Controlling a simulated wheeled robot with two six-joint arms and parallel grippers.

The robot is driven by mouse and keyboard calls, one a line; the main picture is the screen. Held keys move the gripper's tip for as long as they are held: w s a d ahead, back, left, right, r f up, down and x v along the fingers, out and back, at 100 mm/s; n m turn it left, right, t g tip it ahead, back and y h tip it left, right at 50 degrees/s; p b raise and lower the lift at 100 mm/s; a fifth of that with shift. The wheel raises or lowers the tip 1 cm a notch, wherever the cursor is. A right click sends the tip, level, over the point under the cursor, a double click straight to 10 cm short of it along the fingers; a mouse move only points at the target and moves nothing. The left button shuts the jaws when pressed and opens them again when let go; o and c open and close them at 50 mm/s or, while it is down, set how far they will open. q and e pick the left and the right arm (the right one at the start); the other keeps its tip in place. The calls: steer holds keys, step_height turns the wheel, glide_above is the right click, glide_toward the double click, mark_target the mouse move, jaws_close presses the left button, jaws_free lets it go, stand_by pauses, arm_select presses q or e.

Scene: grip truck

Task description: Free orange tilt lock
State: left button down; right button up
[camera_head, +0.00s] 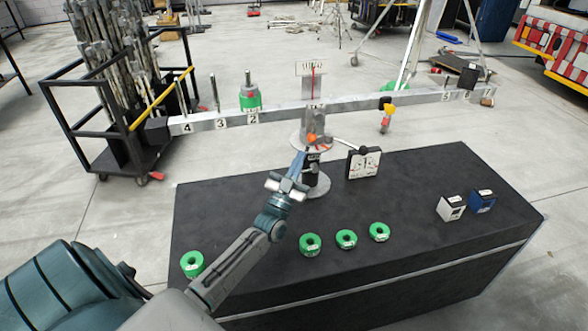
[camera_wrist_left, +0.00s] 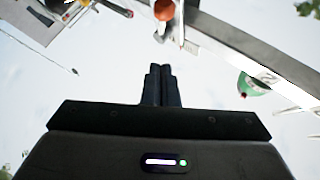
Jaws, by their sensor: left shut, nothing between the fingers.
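The orange tilt lock (camera_head: 311,138) is a small round knob on the grey post (camera_head: 313,118) under the long metal beam (camera_head: 355,105). It also shows at the top of the left wrist view (camera_wrist_left: 164,9), beyond my fingertips. My left gripper (camera_head: 301,156) is shut and empty, just below the knob in the head view. In the left wrist view its two dark fingers (camera_wrist_left: 160,70) are together, with a visible gap to the knob. The beam slants in the head view, its left end lower than its right. My right gripper is not in view.
Several green weights, one here (camera_head: 310,244), lie on the black table (camera_head: 400,265). A gauge (camera_head: 363,162) stands right of the post, and white (camera_head: 451,207) and blue (camera_head: 482,201) boxes sit at the right. A green weight (camera_head: 250,98) is on the beam.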

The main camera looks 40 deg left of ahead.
mark_target(314, 129)
arm_select(q)
steer(key=shift+w+a+r, duration=0.25)
steer(key=shift+w+r, duration=0.05)
steer(key=shift+w, duration=0.85)
steer(key=shift+w+a+r, duration=0.25)
steer(key=shift+w+r, duration=0.05)
steer(key=shift+w, duration=0.85)
steer(key=shift+w+a+r, duration=0.25)
steer(key=shift+w+r, duration=0.05)
steer(key=shift+w, duration=0.85)
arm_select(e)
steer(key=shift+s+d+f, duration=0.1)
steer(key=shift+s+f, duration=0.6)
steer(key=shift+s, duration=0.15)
